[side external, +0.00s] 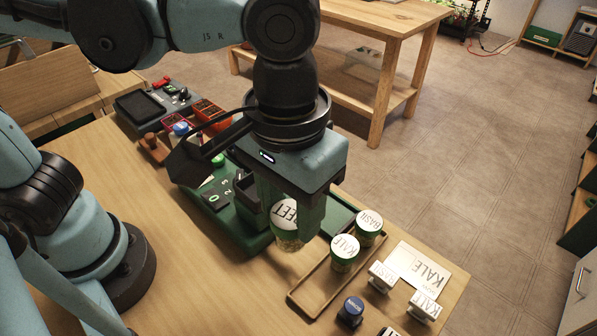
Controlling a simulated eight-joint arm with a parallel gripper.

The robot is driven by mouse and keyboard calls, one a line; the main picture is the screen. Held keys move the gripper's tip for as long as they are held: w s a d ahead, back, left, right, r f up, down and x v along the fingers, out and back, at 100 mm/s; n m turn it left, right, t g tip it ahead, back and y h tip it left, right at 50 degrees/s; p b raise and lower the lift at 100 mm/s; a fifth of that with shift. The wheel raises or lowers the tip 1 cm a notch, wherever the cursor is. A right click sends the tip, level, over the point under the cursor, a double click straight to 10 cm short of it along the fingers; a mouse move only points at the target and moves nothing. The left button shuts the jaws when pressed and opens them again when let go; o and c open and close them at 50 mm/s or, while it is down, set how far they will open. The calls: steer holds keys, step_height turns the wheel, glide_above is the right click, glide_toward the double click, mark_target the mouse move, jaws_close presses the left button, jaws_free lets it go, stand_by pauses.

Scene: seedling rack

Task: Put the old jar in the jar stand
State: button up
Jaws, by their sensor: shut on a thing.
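My gripper (291,222) points down over the table, its green fingers shut on a jar with a white lid marked "BEET" (284,212). The jar is held upright or nearly so, just left of a shallow wooden tray (309,296). Part of the jar is hidden by the fingers, and I cannot tell whether its base touches the table. Two green jars with white lids, marked "KALE" (345,247) and "BASIL" (370,220), stand at the tray's far part. The tray's near part is empty. I cannot tell for sure which thing is the jar stand.
A green device with number marks (222,200) stands behind and left of my gripper. A white "KALE" card (424,268), white-topped blocks (382,276) and a dark round-topped piece (351,309) lie right of and in front of the tray. The table's front left is clear.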

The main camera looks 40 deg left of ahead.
steer(key=shift+n, duration=0.9)
steer(key=shift+w+d+f, duration=0.35)
steer(key=shift+d+f, duration=0.15)
steer(key=shift+f, duration=1.7)
steer(key=shift+w+d+f, duration=0.35)
steer(key=shift+d+f, duration=0.15)
steer(key=shift+f, duration=1.75)
steer(key=shift+w+d+f, duration=0.35)
steer(key=shift+d+f, duration=0.15)
steer(key=shift+f, duration=1.7)
steer(key=shift+f, duration=0.1)
steer(key=o, duration=1.2)
